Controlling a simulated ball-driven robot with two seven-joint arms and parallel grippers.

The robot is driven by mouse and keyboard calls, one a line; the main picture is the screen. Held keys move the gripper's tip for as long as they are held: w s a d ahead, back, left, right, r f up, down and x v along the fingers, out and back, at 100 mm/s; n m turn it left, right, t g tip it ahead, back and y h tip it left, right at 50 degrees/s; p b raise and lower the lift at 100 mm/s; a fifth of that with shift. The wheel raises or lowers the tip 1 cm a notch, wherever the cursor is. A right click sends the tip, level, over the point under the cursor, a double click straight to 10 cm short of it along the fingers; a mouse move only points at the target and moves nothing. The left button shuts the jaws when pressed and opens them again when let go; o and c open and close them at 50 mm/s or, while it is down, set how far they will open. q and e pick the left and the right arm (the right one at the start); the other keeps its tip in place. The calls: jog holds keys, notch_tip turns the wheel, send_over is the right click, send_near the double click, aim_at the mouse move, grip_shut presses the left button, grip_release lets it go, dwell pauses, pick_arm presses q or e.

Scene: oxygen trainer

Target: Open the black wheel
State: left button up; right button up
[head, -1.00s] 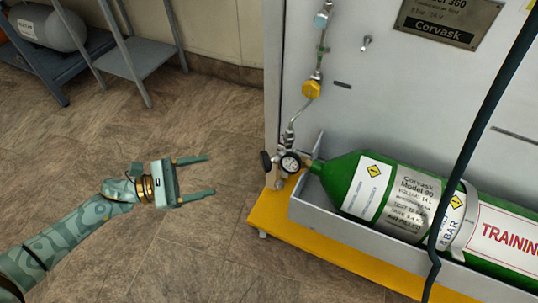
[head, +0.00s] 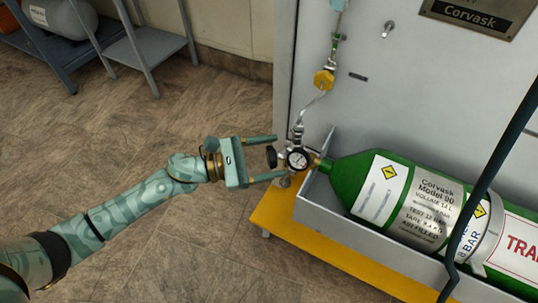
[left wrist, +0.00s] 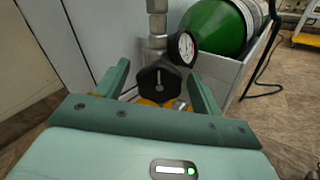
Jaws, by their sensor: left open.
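The black wheel (head: 272,157) sits on the left end of the valve by the green cylinder's neck. It also shows in the left wrist view (left wrist: 158,80), facing the camera, with a light pointer mark on its front. My left gripper (head: 279,158) is open, with one finger above and one below the wheel in the head view. In the left wrist view the fingers stand on either side of the wheel, with gaps that look small; I see no clear contact. A round white gauge (head: 298,160) sits just right of the wheel. My right gripper is not in view.
The green cylinder (head: 350,175) lies in a grey tray (head: 312,212) above a yellow base (head: 330,245). A metal pipe and yellow fitting (head: 324,80) rise from the valve along the grey panel. A black cable (head: 497,150) crosses at right. Floor at left is open.

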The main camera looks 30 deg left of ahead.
pick_arm(q)
jog(key=c, duration=1)
